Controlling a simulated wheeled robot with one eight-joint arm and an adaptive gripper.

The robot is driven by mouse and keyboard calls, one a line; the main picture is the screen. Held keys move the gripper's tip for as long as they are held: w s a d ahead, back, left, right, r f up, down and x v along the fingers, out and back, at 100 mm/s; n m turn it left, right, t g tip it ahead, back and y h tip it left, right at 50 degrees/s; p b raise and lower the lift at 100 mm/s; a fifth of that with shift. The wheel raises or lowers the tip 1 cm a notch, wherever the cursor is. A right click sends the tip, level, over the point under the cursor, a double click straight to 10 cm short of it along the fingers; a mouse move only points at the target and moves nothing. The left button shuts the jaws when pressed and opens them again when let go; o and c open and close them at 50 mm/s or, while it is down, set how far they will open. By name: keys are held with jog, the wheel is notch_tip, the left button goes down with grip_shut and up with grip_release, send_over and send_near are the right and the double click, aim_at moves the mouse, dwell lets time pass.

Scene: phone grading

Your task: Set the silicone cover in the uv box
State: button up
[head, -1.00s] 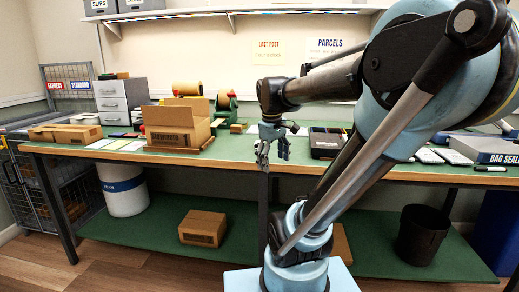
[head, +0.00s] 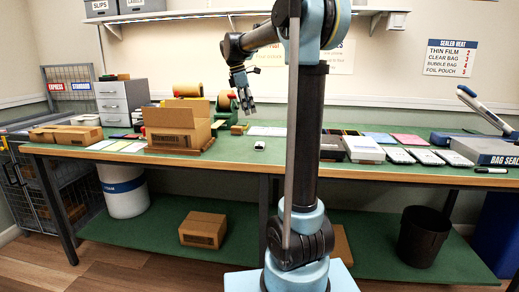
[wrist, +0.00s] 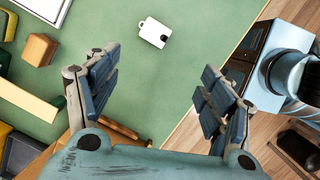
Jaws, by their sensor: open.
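A small white flat piece with a dark spot at one end, which looks like the silicone cover (head: 259,145), lies on the green bench top near its front edge. It also shows in the wrist view (wrist: 152,32), with a small tab at one end. My gripper (head: 244,97) is above the bench, up and to the left of the cover. In the wrist view my gripper (wrist: 155,90) has its fingers wide apart with nothing between them. I cannot tell which thing is the uv box.
An open cardboard box (head: 178,137) stands left of the cover. A dark box (head: 331,149) and a white box (head: 363,149) stand to its right, beyond my arm. A small tan block (wrist: 40,50) lies left of the cover in the wrist view. Green bench surface around the cover is clear.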

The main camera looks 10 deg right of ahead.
jog(key=w, duration=0.1)
send_over(259, 143)
jog(key=a, duration=0.2)
jog(key=f, duration=1.1)
jog(key=shift+s+a+f, duration=0.1)
jog(key=shift+s, duration=0.2)
jog(key=x, duration=0.4)
jog(key=shift+d, duration=0.4)
jog(key=shift+d+f, duration=0.15)
jog(key=shift+f, duration=0.4)
jog(key=shift+c, duration=0.3)
jog(key=c, duration=0.9)
